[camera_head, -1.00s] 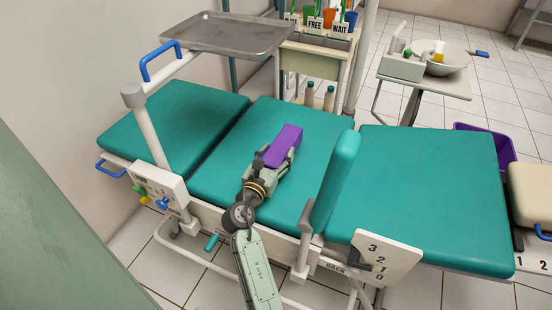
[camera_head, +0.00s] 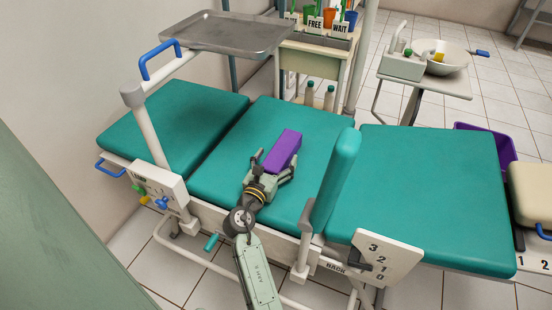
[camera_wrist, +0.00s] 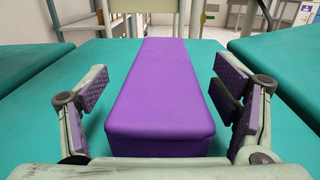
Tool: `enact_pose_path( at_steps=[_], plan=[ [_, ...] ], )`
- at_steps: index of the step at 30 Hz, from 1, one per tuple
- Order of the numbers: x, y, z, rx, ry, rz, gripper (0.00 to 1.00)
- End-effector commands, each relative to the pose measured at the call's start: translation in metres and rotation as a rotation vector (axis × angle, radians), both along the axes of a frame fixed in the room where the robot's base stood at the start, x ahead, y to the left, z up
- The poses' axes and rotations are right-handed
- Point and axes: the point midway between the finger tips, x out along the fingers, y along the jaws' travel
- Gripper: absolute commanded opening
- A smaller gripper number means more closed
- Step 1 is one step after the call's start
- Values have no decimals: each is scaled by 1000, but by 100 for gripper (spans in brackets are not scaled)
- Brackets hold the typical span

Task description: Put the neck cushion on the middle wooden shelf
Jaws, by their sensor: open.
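The neck cushion looks like a purple block (camera_head: 284,150) lying on the middle teal pad (camera_head: 240,190) of the dental chair in the head view. In the wrist view the purple cushion (camera_wrist: 165,90) stretches away from me, its near end close to my gripper. My gripper (camera_head: 272,166) is open at the cushion's near end. In the wrist view its two fingers (camera_wrist: 160,112) stand on either side of the cushion, with gaps between pads and cushion. I cannot make out the middle wooden shelf for certain in these views.
A metal tray (camera_head: 228,33) on a white post stands over the chair at the upper left. An upright teal rest (camera_head: 336,180) stands right of my arm. A cart with cups (camera_head: 318,55) is behind the chair. A basin (camera_head: 446,60) stands at the back right.

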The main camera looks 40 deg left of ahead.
Motion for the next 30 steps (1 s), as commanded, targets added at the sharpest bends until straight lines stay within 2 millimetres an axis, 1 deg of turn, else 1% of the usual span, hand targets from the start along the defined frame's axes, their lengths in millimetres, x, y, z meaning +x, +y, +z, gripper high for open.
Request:
enact_pose_path(
  at_steps=[5,8,10,14,18,24,27,30],
  plan=[
    [0,0,0,0,0,0,81],
    [0,0,4,1,0,1,81],
    [-6,-1,2,-1,0,2,81],
    [-28,-7,2,-1,0,3,81],
    [-58,-15,2,0,0,4,81],
    [-95,-24,2,-1,1,2,81],
    [-107,-28,2,0,0,2,81],
    [-114,-29,2,0,1,0,81]
  ],
)
